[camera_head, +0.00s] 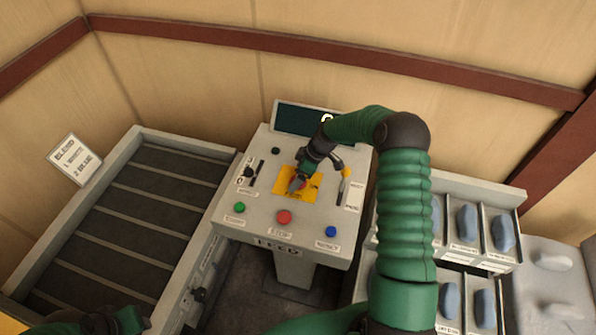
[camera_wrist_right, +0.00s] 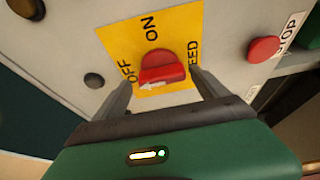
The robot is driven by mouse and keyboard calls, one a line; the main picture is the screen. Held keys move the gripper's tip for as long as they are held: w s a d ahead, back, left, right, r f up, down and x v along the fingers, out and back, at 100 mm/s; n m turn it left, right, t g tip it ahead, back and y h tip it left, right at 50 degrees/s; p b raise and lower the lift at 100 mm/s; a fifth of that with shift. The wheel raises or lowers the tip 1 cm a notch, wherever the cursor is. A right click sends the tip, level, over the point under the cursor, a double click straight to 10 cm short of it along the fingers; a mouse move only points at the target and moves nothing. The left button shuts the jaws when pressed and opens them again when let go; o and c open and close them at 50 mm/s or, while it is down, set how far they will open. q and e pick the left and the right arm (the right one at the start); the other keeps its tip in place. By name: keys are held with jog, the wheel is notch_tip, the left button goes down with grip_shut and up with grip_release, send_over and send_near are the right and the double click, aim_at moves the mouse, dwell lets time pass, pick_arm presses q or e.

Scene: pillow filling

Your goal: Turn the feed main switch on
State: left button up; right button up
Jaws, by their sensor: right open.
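The feed main switch is a red rotary knob (camera_wrist_right: 163,68) on a yellow plate (camera_wrist_right: 118,40) marked ON, OFF and FEED. A white arrow on the knob points toward the OFF side. In the head view the yellow plate (camera_head: 285,181) lies mid-panel on the grey console (camera_head: 257,220), and my gripper mostly covers the knob. My right gripper (camera_head: 298,184) is over the plate. In the right wrist view its open fingers (camera_wrist_right: 160,84) stand on either side of the knob; contact cannot be told. My left gripper (camera_head: 128,320) is low at the left, partly cut off, its jaws unclear.
Around the plate are a green button (camera_head: 239,207), a red stop button (camera_head: 284,217), a blue button (camera_head: 331,231) and levers (camera_head: 344,187). A slatted conveyor (camera_head: 130,220) stands at the left. Bins with blue-grey pillows (camera_head: 467,222) stand at the right.

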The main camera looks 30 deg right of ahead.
jog(key=shift+s+a+r, duration=0.15)
jog(key=shift+s+r, duration=0.05)
jog(key=shift+s, duration=0.35)
jog(key=shift+w+d+f, duration=0.3)
jog(key=shift+f, duration=0.05)
jog(key=c, duration=0.6)
jog(key=shift+d, duration=0.1)
jog(key=shift+c, duration=1.4)
jog(key=shift+r, duration=0.15)
jog(key=c, duration=0.5)
pick_arm(q)
jog(key=shift+s+a+r, duration=0.1)
jog(key=shift+s+r, duration=0.05)
jog(key=shift+s, duration=0.2)
pick_arm(e)
jog(key=shift+w+r, duration=0.1)
